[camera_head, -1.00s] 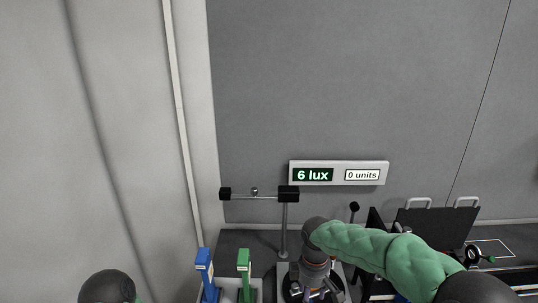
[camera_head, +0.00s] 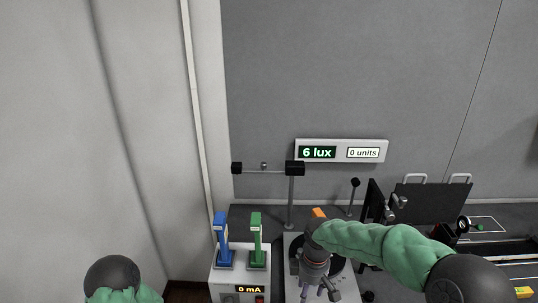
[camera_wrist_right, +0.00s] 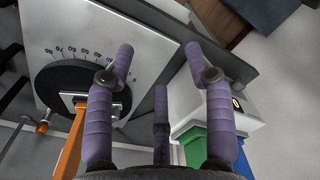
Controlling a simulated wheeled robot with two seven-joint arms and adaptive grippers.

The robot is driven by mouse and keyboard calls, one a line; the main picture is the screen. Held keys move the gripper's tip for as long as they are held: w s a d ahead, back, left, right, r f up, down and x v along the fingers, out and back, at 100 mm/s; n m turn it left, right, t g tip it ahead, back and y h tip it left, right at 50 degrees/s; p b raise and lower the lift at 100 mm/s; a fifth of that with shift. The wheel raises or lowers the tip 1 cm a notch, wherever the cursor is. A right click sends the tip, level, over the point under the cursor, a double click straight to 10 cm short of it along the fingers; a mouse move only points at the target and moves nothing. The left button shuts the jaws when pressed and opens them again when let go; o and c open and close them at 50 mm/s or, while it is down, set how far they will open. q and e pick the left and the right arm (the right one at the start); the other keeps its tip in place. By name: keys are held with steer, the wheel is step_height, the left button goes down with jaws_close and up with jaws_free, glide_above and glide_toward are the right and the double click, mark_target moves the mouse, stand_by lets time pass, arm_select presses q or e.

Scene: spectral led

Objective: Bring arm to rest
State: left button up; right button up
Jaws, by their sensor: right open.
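My right arm, in a green sleeve (camera_head: 385,245), reaches in from the right in the head view. My right gripper (camera_head: 322,292) hangs over the front of a white plate with a dark dial. In the right wrist view its purple fingers are spread and the gripper (camera_wrist_right: 159,58) is open with nothing between them. The dark round dial (camera_wrist_right: 72,88) with a printed scale shows beyond the fingers, beside an orange post (camera_wrist_right: 70,145). My left arm shows only as a dark joint and green sleeve (camera_head: 120,293) at bottom left; its gripper is out of view.
A white box (camera_head: 230,280) reading "0 mA" carries a blue stand (camera_head: 222,240) and a green stand (camera_head: 257,240), left of my right gripper. A wall display (camera_head: 341,151) reads "6 lux", "0 units". A post with a crossbar (camera_head: 291,200) stands behind; dark panels (camera_head: 430,205) stand at right.

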steer(key=s+a+f+m+y, duration=0.1)
steer(key=s+f+m, duration=0.25)
steer(key=f, duration=0.55)
steer(key=s+a+f+m+y, duration=0.1)
steer(key=s+f+m+y, duration=0.3)
steer(key=f, duration=0.6)
steer(key=s+f+m+h, duration=0.1)
steer(key=s+f+m, duration=0.6)
steer(key=s, duration=0.7)
step_height(320, 180, down, 2)
steer(key=shift+s+d+f+t+h, duration=0.1)
steer(key=shift+s+d+t+h, duration=0.15)
steer(key=shift+s+t+h, duration=0.05)
steer(key=shift+c, duration=0.6)
